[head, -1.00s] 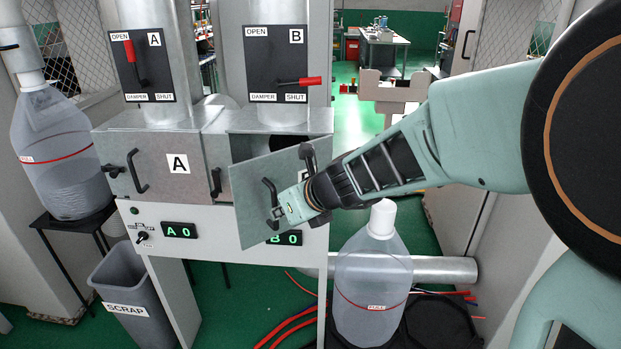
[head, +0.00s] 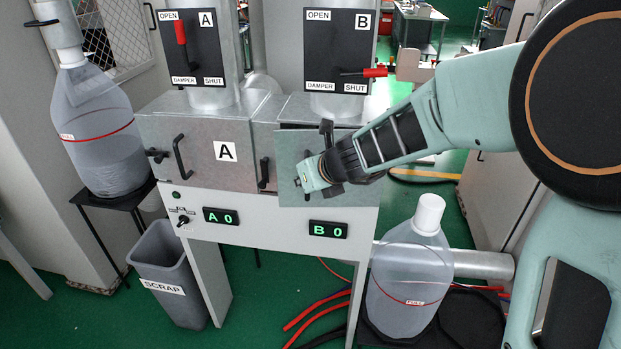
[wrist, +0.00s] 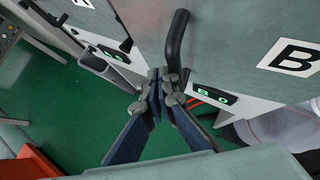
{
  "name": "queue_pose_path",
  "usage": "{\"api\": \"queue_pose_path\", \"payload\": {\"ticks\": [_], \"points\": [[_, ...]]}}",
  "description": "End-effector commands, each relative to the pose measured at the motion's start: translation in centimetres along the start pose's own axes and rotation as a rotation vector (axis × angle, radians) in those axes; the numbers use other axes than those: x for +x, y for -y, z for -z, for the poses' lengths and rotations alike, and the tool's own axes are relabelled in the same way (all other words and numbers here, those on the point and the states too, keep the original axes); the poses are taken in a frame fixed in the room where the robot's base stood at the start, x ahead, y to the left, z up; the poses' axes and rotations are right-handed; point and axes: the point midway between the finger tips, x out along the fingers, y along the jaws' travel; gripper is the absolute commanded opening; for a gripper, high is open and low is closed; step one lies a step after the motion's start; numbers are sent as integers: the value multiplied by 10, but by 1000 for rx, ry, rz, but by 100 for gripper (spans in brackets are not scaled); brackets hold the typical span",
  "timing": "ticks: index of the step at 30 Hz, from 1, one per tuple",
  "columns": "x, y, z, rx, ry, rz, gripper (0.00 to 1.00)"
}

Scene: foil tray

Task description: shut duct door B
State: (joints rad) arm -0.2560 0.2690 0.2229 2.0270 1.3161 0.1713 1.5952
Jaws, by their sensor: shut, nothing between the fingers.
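Duct door B (head: 292,147) is a grey metal panel on the right half of the duct box. It now covers most of its opening, but its lower edge overlaps the white panel below, so it seems to stand a little out from the frame. My gripper (head: 299,182) is in front of the door's left part, shut and empty. In the wrist view the closed fingertips (wrist: 158,78) are beside the black door handle (wrist: 177,40); I cannot tell whether they touch. The B label (wrist: 292,56) shows on the door there. My arm hides the door's right part.
Door A (head: 205,165) is closed at the left, with a black latch (head: 264,172) between the doors. Damper lever B (head: 374,72) points right; lever A (head: 181,32) points up. A clear jug (head: 408,275) stands below right, a scrap bin (head: 172,270) below left.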

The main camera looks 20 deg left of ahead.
Motion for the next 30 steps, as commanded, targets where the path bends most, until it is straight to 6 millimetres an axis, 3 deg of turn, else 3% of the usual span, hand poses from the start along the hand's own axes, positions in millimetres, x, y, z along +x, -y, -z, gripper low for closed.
{"api": "queue_pose_path", "payload": {"ticks": [9,30], "points": [[11,5,-11,0,0,0,0],[13,7,-12,1,0,1,0]]}}
